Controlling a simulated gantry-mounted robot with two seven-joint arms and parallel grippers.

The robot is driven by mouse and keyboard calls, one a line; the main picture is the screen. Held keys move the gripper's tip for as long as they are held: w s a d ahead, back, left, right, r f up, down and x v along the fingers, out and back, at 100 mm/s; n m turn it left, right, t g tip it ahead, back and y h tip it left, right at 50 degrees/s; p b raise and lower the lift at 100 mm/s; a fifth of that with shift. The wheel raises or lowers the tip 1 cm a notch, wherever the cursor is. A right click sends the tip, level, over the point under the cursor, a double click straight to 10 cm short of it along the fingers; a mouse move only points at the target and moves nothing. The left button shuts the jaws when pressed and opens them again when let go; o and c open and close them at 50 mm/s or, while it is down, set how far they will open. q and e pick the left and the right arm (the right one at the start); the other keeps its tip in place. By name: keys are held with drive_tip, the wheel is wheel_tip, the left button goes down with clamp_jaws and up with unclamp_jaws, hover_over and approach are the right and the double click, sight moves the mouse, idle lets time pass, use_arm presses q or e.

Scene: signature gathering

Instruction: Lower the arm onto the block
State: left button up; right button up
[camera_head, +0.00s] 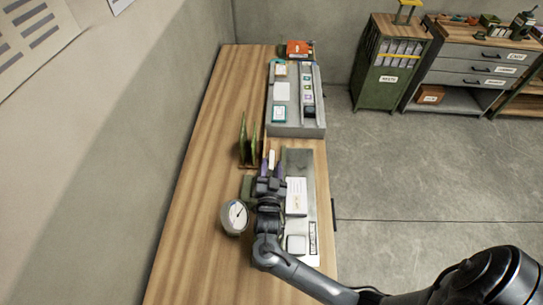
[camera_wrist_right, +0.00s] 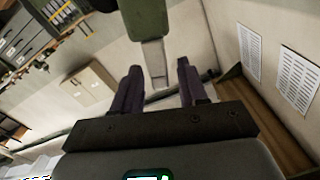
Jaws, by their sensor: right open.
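My right gripper (camera_head: 270,164) is over the long wooden table, its two purple fingers apart. It also shows in the right wrist view (camera_wrist_right: 158,82), open. In the head view a small pale block (camera_head: 271,158) shows between the fingertips. In the wrist view a piece with a green upper part (camera_wrist_right: 144,20) and a pale lower part (camera_wrist_right: 154,58) reaches down toward the gap between the fingers. I cannot tell whether it touches them. My wrist hides part of the table below. My left gripper is not in view.
A round white dial (camera_head: 235,216) stands left of my wrist. Green upright plates (camera_head: 248,140) stand beyond it. A metal tray (camera_head: 307,165) holding a white card (camera_head: 296,196) lies to the right. A grey tray (camera_head: 296,130) is farther back. The table's left side (camera_head: 200,165) is clear.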

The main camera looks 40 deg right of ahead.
sight(272, 151)
drive_tip(key=shift+x, duration=2.05)
clamp_jaws()
